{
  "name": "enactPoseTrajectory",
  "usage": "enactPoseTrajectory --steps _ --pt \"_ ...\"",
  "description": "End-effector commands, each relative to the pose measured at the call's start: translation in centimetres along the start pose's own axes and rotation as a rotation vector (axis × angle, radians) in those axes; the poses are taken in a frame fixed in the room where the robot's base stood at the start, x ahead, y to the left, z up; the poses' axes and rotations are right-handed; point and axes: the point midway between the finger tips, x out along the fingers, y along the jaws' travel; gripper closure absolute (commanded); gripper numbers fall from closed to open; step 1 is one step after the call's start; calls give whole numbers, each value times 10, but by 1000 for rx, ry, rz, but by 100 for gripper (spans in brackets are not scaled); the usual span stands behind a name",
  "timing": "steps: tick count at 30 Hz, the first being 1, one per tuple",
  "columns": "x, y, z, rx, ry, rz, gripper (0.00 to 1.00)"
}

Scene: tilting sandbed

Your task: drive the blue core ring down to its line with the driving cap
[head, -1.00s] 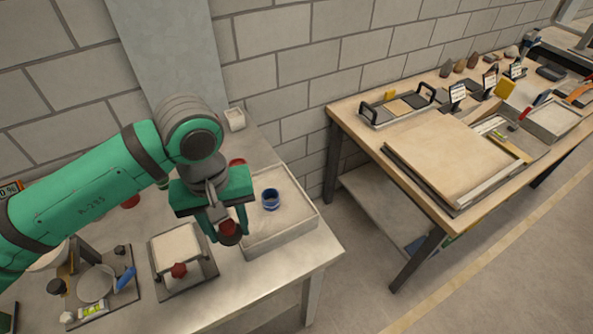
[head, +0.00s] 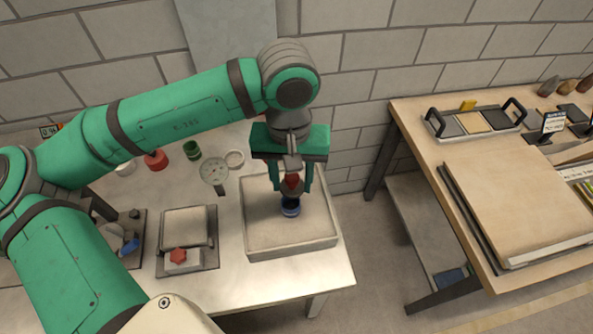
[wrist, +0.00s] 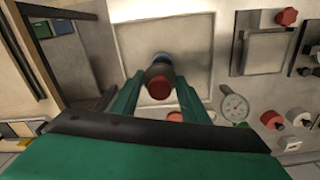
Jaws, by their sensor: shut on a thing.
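My gripper (head: 291,186) is shut on the driving cap (head: 291,182), a dark piece with a red top, which shows in the wrist view (wrist: 159,88) between the fingers. The cap is right above the ring and looks in line with it. I cannot tell whether they touch. The ring's line is not visible.
A dial gauge (head: 214,172) stands left of the tray. A small plate with a red knob (head: 178,255) lies further left. Red (head: 156,160) and green (head: 192,150) pieces and a white ring (head: 234,159) are behind. A wooden bench (head: 500,180) stands right, across a gap.

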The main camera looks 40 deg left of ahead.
Motion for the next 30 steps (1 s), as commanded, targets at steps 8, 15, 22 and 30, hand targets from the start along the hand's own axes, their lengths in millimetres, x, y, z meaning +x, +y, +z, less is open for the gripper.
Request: enactPoseTrajectory --steps 8,15,22,30 --pt "19 -3 0 -5 0 0 79" --pt "31 -2 0 -2 0 0 79" --pt "36 0 0 1 0 0 79" --pt "36 0 0 0 0 0 79"
